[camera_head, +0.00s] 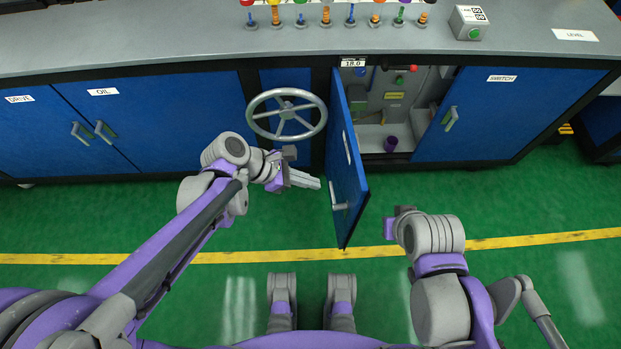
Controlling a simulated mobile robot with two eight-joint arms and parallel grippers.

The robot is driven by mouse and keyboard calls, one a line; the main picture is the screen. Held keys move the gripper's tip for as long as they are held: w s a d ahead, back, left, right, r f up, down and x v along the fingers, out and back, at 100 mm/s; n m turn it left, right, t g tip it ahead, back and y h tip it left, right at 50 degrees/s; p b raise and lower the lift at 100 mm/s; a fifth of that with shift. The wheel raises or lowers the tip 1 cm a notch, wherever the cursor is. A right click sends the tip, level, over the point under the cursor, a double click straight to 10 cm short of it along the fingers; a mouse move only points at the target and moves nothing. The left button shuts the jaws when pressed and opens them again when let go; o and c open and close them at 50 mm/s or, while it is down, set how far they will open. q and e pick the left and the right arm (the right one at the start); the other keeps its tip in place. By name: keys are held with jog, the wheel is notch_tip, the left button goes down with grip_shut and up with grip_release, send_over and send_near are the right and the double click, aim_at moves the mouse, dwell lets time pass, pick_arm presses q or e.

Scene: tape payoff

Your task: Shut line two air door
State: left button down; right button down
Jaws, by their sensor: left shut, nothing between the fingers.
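A blue cabinet door (349,178) stands wide open in the middle of the head view, swung out toward me. Its handle (339,208) shows on its left face. I cannot read any label naming it as the line two air door. My left gripper (317,183) is shut and empty, just left of the door near the handle; a small gap seems to separate them. My right gripper's purple body (390,228) shows right of the door; its fingers are hidden.
The open compartment (371,133) holds a dark purple cup (391,144) and wall fittings. A grey handwheel (287,114) is left of the door. A closed blue door (481,128) marked SWITCH is at right. A counter (150,35) runs above. The green floor is clear.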

aim_at(355, 189)
pick_arm(q)
jog(key=x, duration=0.3)
jog(key=d+r+b+x, duration=0.1)
jog(key=x, duration=0.5)
jog(key=shift+w+d+r, duration=0.1)
jog(key=shift+d+r, duration=0.05)
jog(key=shift+r, duration=0.1)
jog(key=shift+w+d, duration=0.1)
jog(key=shift+d, duration=0.4)
